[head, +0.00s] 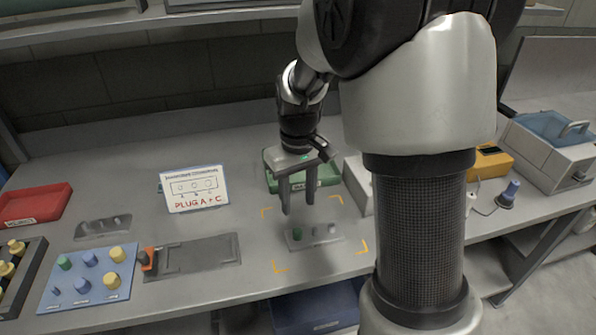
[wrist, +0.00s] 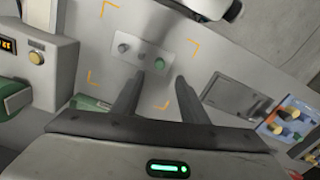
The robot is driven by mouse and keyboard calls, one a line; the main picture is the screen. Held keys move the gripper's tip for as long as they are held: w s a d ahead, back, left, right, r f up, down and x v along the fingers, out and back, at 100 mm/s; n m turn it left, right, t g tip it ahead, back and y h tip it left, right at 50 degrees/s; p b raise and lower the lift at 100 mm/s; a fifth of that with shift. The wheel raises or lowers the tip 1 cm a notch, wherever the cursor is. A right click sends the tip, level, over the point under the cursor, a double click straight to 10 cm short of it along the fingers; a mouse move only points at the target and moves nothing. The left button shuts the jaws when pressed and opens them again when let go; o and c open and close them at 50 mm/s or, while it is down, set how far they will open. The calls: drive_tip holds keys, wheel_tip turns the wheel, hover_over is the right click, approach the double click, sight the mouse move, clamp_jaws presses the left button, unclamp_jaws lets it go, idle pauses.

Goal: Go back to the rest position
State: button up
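My gripper (head: 297,207) hangs above the bench, pointing down, with its two fingers apart and nothing between them. It also shows open and empty in the wrist view (wrist: 161,78). Below it is a small grey plate (head: 314,242) with a green plug (head: 297,233) at one end and grey round pieces beside it. The same plate shows in the wrist view (wrist: 136,57), with its green plug (wrist: 160,63) ahead of the fingertips. Yellow-orange corner marks (head: 335,200) frame the plate area. My fingers look clear of the plate.
A green bin (head: 328,176) stands behind my gripper. A sign reading "PLUG A + C" (head: 194,188) stands to the left. A blue board with knobs (head: 75,296), a dark grey panel (head: 200,257) and a red tray (head: 50,202) lie left. A shelf (head: 120,28) runs above.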

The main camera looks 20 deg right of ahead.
drive_tip(key=s+r+m+t+p, duration=0.1)
drive_tip(key=s+r+p, duration=0.15)
drive_tip(key=r, duration=0.65)
drive_tip(key=s+r+t+p, duration=0.15)
drive_tip(key=s+r, duration=0.25)
drive_tip(key=r, duration=0.5)
drive_tip(key=s+r+m+t+p, duration=0.2)
drive_tip(key=s+r, duration=0.4)
drive_tip(key=s, duration=0.5)
drive_tip(key=t+p, duration=0.1)
drive_tip(key=p, duration=0.1)
drive_tip(key=shift+s+r+p, duration=0.15)
drive_tip(key=shift+s+p, duration=0.15)
